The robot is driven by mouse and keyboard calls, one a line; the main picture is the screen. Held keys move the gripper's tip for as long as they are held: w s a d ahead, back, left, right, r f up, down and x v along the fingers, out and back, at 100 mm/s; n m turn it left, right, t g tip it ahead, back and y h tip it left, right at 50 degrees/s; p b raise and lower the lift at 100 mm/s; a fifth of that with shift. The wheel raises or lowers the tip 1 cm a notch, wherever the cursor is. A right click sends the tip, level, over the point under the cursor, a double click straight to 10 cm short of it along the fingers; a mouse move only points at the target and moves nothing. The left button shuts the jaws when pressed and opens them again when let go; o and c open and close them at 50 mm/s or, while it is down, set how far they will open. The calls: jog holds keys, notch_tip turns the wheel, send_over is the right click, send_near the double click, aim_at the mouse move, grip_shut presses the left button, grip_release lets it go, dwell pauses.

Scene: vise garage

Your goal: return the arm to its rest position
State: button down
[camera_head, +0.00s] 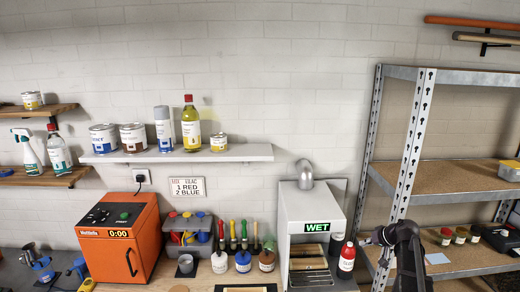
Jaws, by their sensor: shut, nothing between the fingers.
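My black arm rises from the lower right of the view, in front of the metal shelving. My gripper (366,241) is small and dark at its left end and points left. It is shut and empty. In the picture its tip is just right of a red bottle (347,257) with a white label; I cannot tell the gap in depth. The lower part of the arm is cut off by the bottom edge.
A white box with a green WET sign (318,227) stands left of the red bottle. An orange oven (120,236) and several bottles stand further left on the bench. A white wall shelf (240,153) holds cans and bottles. Metal shelving (418,120) fills the right.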

jog(key=s+a+f+g+h+b, duration=0.2)
jog(key=s+a+f+b, duration=0.4)
jog(key=s+a+f, duration=0.3)
jog(key=s+a+f+n+g+h+b, duration=0.1)
jog(key=s+a+f+g+h+b, duration=0.2)
jog(key=s+a+f+b, duration=0.4)
jog(key=shift+s+a+f+g+h, duration=0.3)
jog(key=shift+s+a+f+g, duration=0.8)
jog(key=shift+s+a, duration=2.5)
jog(key=shift+s+d+f, duration=0.2)
jog(key=shift+s+d, duration=0.45)
